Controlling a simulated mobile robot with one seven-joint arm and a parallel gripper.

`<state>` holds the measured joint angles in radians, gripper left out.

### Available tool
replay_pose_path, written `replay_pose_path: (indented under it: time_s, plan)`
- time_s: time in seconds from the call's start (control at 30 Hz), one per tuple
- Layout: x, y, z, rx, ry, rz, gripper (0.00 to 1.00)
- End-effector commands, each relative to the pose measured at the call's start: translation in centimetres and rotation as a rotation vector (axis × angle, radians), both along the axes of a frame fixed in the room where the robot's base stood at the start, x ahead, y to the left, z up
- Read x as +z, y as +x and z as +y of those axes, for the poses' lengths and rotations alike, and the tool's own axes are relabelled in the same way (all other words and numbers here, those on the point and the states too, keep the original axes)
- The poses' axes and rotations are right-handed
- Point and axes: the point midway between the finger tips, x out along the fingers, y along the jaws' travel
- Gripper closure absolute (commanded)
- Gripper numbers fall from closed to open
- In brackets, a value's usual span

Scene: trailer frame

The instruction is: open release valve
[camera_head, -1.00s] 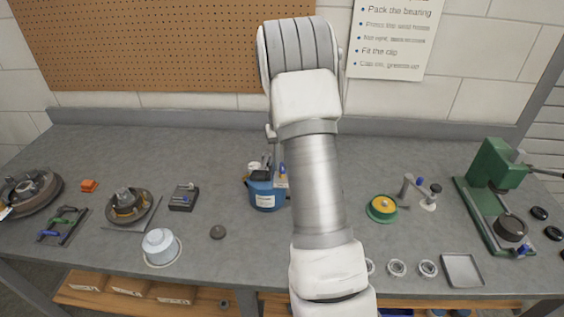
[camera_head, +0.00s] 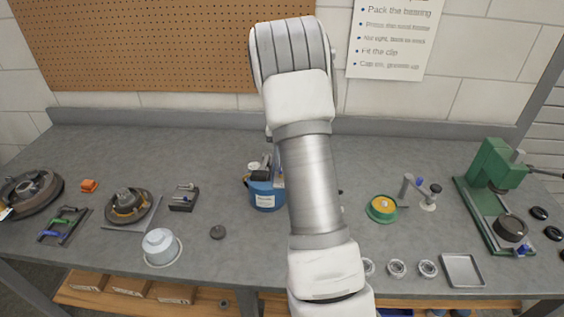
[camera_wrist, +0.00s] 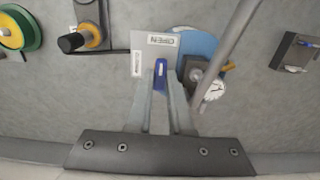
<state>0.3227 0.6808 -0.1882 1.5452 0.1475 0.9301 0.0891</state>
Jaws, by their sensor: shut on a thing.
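In the wrist view, a light plate (camera_wrist: 158,48) carries an upside-down label that reads OPEN, with a smaller label to its left. A blue lever (camera_wrist: 161,69) stands out from the plate's lower edge. My gripper (camera_wrist: 160,88) is shut on this blue lever, with one grey finger on each side. Whatever the lever turns on is hidden. A blue container (camera_wrist: 200,42) lies right beside the plate; the head view shows it as a blue bucket (camera_head: 265,200) with tools in it, left of my arm. My gripper is hidden behind my arm in the head view.
In the wrist view a grey rod (camera_wrist: 232,48) slants close to the right of the gripper. In the head view, a green-yellow wheel (camera_head: 382,208), a green press (camera_head: 490,165) and a tray (camera_head: 462,269) stand right. A white pot (camera_head: 160,244) and hubs stand left.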

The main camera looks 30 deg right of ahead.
Motion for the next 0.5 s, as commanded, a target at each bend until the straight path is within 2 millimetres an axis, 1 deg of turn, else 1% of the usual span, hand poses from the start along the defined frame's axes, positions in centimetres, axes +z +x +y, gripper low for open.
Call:
replay_pose_path:
  time_s: [0.03,0.07,0.1,0.2,0.5]
  plan:
    - [0.15,0.11,-0.05,0.001,-0.002,-0.005,1.0]
    - [0.16,0.11,-0.05,0.001,-0.002,-0.005,0.76]
    - [0.15,0.11,-0.05,0.001,-0.002,-0.004,0.69]
    - [0.12,0.08,-0.04,0.001,-0.001,-0.003,0.51]
    - [0.14,0.04,-0.02,0.001,-0.001,-0.002,0.51]
